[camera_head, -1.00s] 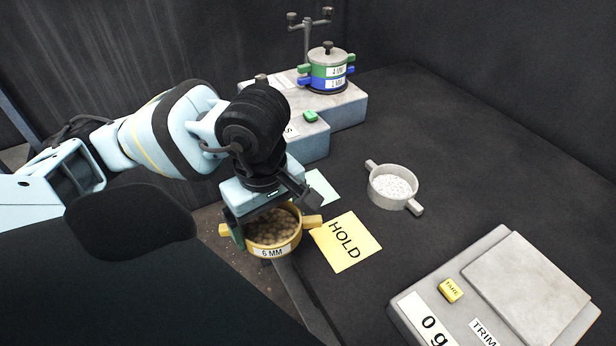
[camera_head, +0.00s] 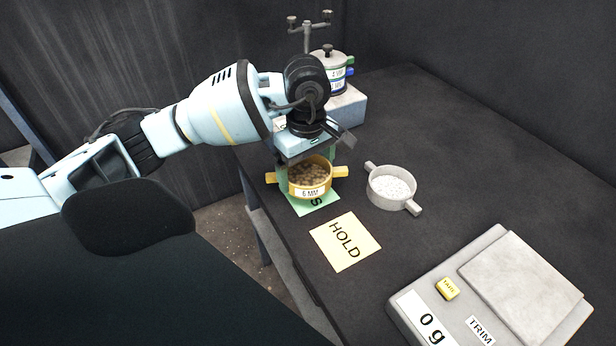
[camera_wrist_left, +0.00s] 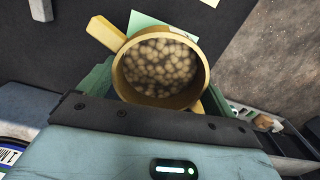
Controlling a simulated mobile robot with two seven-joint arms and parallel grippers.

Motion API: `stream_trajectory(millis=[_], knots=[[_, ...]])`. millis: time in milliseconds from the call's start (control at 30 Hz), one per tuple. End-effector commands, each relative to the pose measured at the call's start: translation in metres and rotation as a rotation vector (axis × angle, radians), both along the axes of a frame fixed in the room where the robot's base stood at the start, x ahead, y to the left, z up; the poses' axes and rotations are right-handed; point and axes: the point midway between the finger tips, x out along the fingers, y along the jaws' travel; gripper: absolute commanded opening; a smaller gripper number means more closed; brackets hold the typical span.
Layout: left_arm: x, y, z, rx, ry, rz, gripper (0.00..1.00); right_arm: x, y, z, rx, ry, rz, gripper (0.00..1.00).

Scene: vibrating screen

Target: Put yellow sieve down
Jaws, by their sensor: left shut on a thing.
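The yellow sieve (camera_head: 322,191), labelled 6 MM, holds round brown pieces and has a handle on each side. My left gripper (camera_head: 304,170) is shut on it from behind. In the head view the sieve appears over a green card (camera_head: 318,206) with an S showing; I cannot tell whether it touches the card. The wrist view shows the sieve (camera_wrist_left: 118,72) between the green fingers of my left gripper (camera_wrist_left: 160,85), with part of the green card (camera_wrist_left: 143,21) beyond it. My right gripper is not in view.
A yellow HOLD card (camera_head: 345,242) lies in front of the sieve. A grey pan (camera_head: 384,200) of white grains stands to the right. A scale (camera_head: 525,278) reading 0 g is at front right. A sieve stack (camera_head: 337,70) stands on a grey machine (camera_head: 350,108) behind.

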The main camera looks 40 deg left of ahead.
Motion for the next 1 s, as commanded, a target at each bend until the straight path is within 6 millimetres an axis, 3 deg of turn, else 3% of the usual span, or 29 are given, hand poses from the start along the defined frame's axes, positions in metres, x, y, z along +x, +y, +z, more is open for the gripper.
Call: stream_trajectory(millis=[200,467,900,933,1000], knots=[[0.009,0.002,0.0,-0.001,-0.002,0.001,0.61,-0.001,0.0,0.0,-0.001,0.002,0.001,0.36],[0.008,0.002,-0.034,0.0,0.0,0.001,0.61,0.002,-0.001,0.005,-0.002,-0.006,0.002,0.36],[0.008,0.002,-0.041,0.0,0.0,0.0,0.61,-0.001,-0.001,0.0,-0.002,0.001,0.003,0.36],[0.008,0.002,-0.04,0.0,0.0,0.0,0.95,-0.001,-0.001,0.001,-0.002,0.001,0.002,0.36],[0.008,0.002,-0.04,0.0,-0.001,0.0,1.0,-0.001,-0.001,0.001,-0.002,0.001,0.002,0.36]])
